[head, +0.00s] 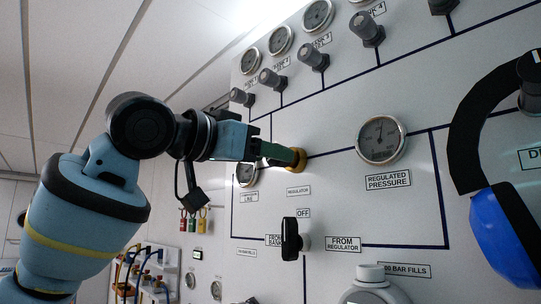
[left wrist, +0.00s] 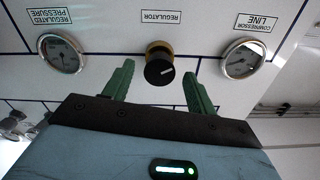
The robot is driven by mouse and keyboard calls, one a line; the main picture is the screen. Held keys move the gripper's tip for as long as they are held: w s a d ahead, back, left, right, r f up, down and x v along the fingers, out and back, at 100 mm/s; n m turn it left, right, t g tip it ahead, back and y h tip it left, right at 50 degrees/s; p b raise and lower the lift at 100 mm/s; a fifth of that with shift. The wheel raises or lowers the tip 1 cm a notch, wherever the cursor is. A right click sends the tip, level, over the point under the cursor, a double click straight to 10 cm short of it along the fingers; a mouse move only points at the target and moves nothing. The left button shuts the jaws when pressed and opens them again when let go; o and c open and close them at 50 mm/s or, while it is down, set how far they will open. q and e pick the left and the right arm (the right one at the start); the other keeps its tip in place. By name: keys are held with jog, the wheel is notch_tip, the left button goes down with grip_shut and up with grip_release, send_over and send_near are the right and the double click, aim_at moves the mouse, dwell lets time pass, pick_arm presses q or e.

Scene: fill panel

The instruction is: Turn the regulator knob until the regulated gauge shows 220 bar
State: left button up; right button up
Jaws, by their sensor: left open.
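The regulator knob (left wrist: 160,70) is black with a pale pointer line and a brass collar, seen in the left wrist view. In the head view only its brass collar (head: 299,159) shows clearly, behind my gripper. My left gripper (head: 276,154) is open, with green fingers pointing at the panel. In the left wrist view the knob appears between the fingers, with a gap on each side; I cannot tell how deep they reach. The regulated pressure gauge (head: 381,140) is right of the knob in the head view, its needle pointing roughly up; its numbers are too small to read. My right gripper is not in view.
The compressor line gauge (left wrist: 243,59) is beside the knob. A black selector handle (head: 291,239) sticks out below. Small gauges (head: 280,40) and grey knobs (head: 313,56) line the panel top. A white fitting (head: 371,284) stands at the bottom.

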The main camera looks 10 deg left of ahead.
pick_arm(q)
jog(key=v, duration=0.6)
jog(key=shift+c, duration=0.3)
dwell(2.3)
jog(key=shift+w+d+n+g+h, duration=0.1)
jog(key=shift+w+n+g+h, duration=0.2)
jog(key=shift+n, duration=0.75)
jog(key=shift+w+n+g+h, duration=0.15)
jog(key=shift+w+n, duration=0.25)
jog(key=shift+n, duration=0.65)
jog(key=shift+x, duration=3.9)
jog(key=shift+r, duration=0.1)
jog(key=shift+c, duration=0.4)
